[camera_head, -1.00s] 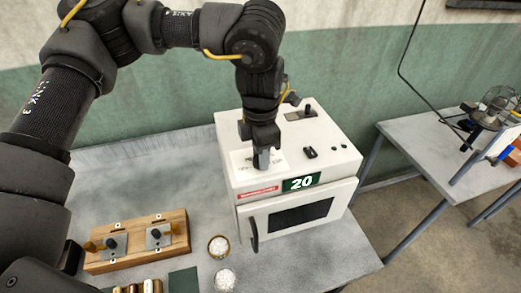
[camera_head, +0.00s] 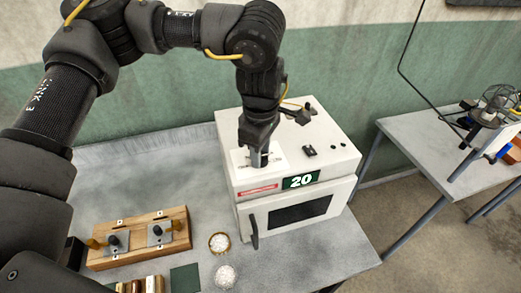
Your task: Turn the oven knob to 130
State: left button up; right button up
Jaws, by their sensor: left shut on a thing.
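The white oven (camera_head: 237,181) stands on the grey table with its door shut. Its green display (camera_head: 301,180) reads 20. My left gripper (camera_head: 259,162) points down onto the left part of the oven's top, over a white labelled plate (camera_head: 276,153). It is shut on the oven knob, which the fingers mostly hide. A small black switch (camera_head: 309,151) sits to the right on the oven top, and another black knob (camera_head: 307,106) is at the back. My right gripper does not show.
A wooden block with metal plates and black knobs (camera_head: 180,225) lies left of the oven. A second table (camera_head: 425,150) with equipment is at the right.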

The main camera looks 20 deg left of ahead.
pick_arm(q)
jog(key=shift+m, duration=0.4)
jog(key=o, duration=1)
jog(key=shift+c, duration=0.2)
jog(key=shift+r, duration=0.1)
jog(key=shift+r, duration=0.3)
notch_tip(320, 180, up, 10)
jog(key=b, duration=0.2)
